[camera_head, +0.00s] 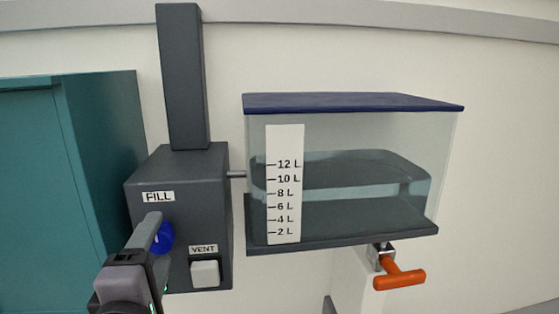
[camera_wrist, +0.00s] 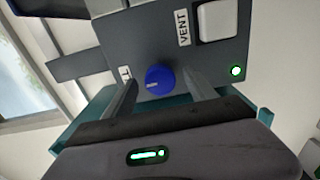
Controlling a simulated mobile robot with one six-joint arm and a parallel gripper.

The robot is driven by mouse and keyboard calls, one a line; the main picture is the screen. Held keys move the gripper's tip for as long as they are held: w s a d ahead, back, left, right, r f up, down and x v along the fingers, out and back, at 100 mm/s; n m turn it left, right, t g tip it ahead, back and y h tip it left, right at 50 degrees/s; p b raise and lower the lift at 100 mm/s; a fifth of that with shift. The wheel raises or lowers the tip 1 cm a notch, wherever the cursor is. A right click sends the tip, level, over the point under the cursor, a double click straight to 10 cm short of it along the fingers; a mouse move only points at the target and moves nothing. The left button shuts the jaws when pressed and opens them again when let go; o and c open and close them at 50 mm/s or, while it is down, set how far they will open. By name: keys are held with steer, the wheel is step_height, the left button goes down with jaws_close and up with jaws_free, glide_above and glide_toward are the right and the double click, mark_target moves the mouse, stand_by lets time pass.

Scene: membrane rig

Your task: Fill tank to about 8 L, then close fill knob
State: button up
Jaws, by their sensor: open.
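The blue fill knob (camera_head: 165,239) sits on the grey control box below the FILL label, partly hidden by my gripper (camera_head: 150,230). In the wrist view the knob (camera_wrist: 159,79) lies between my two open fingers (camera_wrist: 160,88), with a gap on each side. Its white mark points toward the partly hidden FILL label (camera_wrist: 125,74). The clear tank (camera_head: 345,130) has a blue lid and a white litre scale (camera_head: 284,215). The water (camera_head: 350,190) at the front wall stands near the 8 L mark, perhaps slightly above; the exact level is hard to read.
The grey box (camera_head: 180,170) also bears a white VENT button (camera_head: 205,273), close right of the knob. A green light (camera_wrist: 236,70) glows on the box. An orange-handled valve (camera_head: 400,277) hangs under the tank. A teal cabinet (camera_head: 90,150) stands at left.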

steer(key=s+d+b, duration=0.1)
steer(key=s+b, duration=0.1)
steer(key=s, duration=0.6)
